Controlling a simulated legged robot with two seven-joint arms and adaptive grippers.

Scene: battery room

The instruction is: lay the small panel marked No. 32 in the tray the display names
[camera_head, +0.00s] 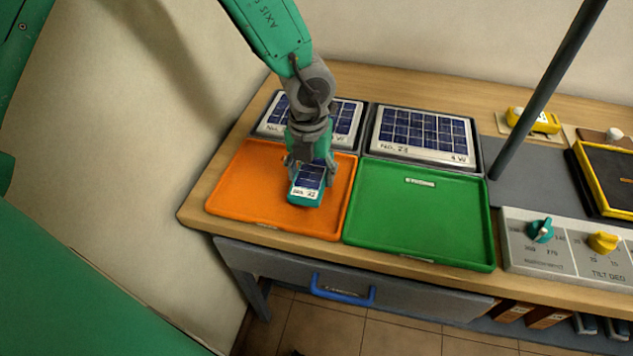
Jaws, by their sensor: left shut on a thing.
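My left gripper (308,163) is shut on a small solar panel (309,181) with dark blue cells, a teal edge and a white label too blurred to read surely. The panel is over the middle of the orange tray (240,190); I cannot tell whether it touches the tray floor. The green tray (420,220) sits to the right and is empty apart from a small label plate on its far wall. My right gripper is not in view. No readable display naming a tray shows.
Two larger panels stand behind the trays: one (347,118) partly hidden by my left arm, the other (424,135) marked No. 23. A dark pole (548,90) rises right of the green tray. A knob panel (570,250) and a yellow-framed dark box (606,180) lie further right.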

